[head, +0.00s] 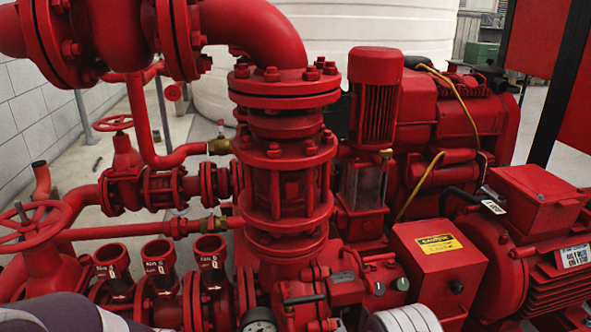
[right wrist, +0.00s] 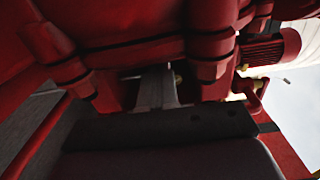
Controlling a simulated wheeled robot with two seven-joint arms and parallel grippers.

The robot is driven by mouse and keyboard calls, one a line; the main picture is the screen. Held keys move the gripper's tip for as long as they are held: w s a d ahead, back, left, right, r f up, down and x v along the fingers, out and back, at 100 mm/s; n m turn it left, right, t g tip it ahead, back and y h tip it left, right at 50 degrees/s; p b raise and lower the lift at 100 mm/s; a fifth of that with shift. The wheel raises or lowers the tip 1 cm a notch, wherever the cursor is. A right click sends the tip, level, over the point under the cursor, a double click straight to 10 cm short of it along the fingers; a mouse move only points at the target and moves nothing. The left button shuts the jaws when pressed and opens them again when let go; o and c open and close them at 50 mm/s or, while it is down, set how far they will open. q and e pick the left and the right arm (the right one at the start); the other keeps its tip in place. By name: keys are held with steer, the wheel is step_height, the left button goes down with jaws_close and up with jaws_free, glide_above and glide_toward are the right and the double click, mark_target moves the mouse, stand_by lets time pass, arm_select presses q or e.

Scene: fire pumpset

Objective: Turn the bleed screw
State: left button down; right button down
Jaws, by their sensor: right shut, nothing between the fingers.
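The red pumpset (head: 285,200) fills the middle of the head view. I cannot tell for sure which part is the bleed screw. Small brass fittings show on the pipes, an upper one (head: 220,146) and a lower one (head: 208,226); another brass piece (head: 386,154) sits by the upright motor. In the right wrist view, my right gripper (right wrist: 158,85) is shut and empty, its grey fingers close to red pipework. A small brass-coloured piece (right wrist: 178,78) shows just beside the fingertips; I cannot tell whether they touch. My left gripper is not in view.
Red handwheels (head: 38,225) and three open red pipe ends (head: 160,262) stand at the left. A red box with a yellow caution label (head: 439,244) and a large motor (head: 530,240) crowd the right. A white tank (head: 335,35) stands behind. Clear floor shows at the left.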

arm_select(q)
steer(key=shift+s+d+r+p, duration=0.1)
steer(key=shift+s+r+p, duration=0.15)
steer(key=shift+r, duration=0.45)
arm_select(e)
steer(key=s, duration=0.3)
steer(key=shift+s+d+r, duration=0.3)
steer(key=shift+d+r, duration=0.05)
steer(key=shift+d, duration=0.05)
